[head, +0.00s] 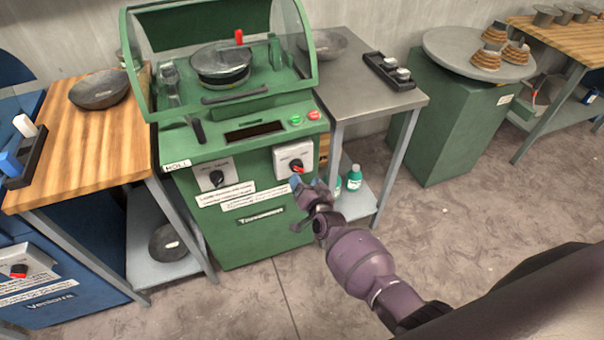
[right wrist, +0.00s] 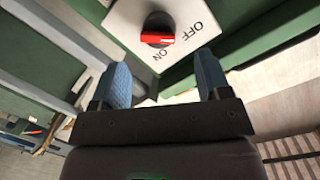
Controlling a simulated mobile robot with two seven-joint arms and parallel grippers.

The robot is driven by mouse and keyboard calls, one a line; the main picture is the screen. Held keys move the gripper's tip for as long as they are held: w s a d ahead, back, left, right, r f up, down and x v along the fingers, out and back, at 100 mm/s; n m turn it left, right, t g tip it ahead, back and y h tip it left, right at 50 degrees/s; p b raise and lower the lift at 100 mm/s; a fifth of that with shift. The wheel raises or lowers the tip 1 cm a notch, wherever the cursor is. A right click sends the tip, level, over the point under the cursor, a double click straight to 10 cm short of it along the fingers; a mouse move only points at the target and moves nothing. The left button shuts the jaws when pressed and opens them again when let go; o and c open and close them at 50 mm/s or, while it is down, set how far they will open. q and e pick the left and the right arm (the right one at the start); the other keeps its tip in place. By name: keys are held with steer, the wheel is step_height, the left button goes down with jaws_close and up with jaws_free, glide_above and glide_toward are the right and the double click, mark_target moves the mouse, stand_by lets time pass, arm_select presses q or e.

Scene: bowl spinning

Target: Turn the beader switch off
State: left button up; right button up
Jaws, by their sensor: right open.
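A rotary switch (head: 296,165) with a dark knob and red mark sits on a white plate on the green machine's front, at its right. In the right wrist view the knob (right wrist: 158,30) has a red-edged grip, and the plate reads OFF and ON; the red end lies near ON. My right gripper (head: 309,184) is open and empty, just in front of this switch, and its blue fingertips (right wrist: 162,72) are apart on either side below the knob, not visibly touching it. A second switch (head: 216,178) is on the machine's left front. My left gripper is not in view.
The green machine (head: 250,240) has a clear hood over a metal bowl (head: 221,62). A wooden table (head: 55,140) stands left and a grey metal table (head: 365,100) right, with green bottles (head: 354,178) on its lower shelf. The floor in front is clear.

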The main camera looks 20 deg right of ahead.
steer(key=s, duration=0.4)
steer(key=shift+s+r+p, duration=0.1)
steer(key=shift+r+p, duration=0.2)
stand_by(0.3)
